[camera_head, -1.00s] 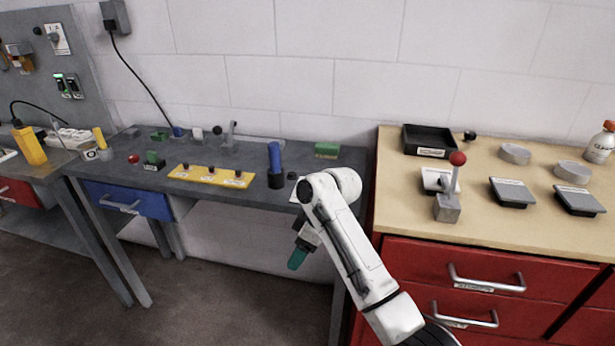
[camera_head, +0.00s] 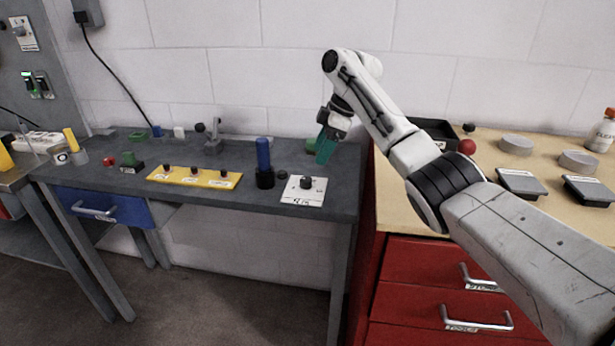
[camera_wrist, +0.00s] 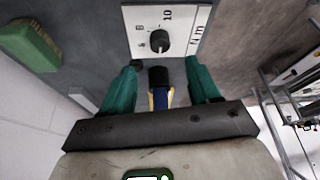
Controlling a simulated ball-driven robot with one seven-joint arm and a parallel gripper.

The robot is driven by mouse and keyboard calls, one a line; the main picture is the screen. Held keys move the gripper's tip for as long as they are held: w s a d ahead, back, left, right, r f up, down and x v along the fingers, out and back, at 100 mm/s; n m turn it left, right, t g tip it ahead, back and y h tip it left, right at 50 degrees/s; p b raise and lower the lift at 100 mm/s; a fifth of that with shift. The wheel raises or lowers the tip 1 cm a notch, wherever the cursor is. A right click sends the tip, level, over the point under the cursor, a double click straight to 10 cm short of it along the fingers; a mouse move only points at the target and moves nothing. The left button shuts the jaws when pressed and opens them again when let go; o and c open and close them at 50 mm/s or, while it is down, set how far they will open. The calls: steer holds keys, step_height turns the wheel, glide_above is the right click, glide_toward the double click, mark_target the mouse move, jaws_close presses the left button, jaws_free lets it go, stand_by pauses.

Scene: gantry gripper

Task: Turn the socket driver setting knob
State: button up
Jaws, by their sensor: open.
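The setting knob (camera_head: 306,182) is a small black knob on a white plate (camera_head: 291,199) at the right front of the dark grey bench. In the wrist view the knob (camera_wrist: 159,39) stands on the white plate (camera_wrist: 133,15) with printed numbers and "Nm", ahead of the fingers. My gripper (camera_head: 325,155) has green fingers and is above the back right of the bench, apart from the knob. In the wrist view my gripper (camera_wrist: 162,84) is open with nothing held. The blue-handled driver (camera_head: 263,157) stands in a black holder; its black end and blue shaft (camera_wrist: 160,93) appear between the fingers, farther off.
A yellow panel (camera_head: 195,177) with black knobs lies left of the driver. The red cabinet (camera_head: 405,270) with a wooden top stands right, carrying grey-lidded boxes.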

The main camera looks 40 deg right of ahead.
mark_target(307, 179)
steer(key=x, duration=0.9)
steer(key=c, duration=1)
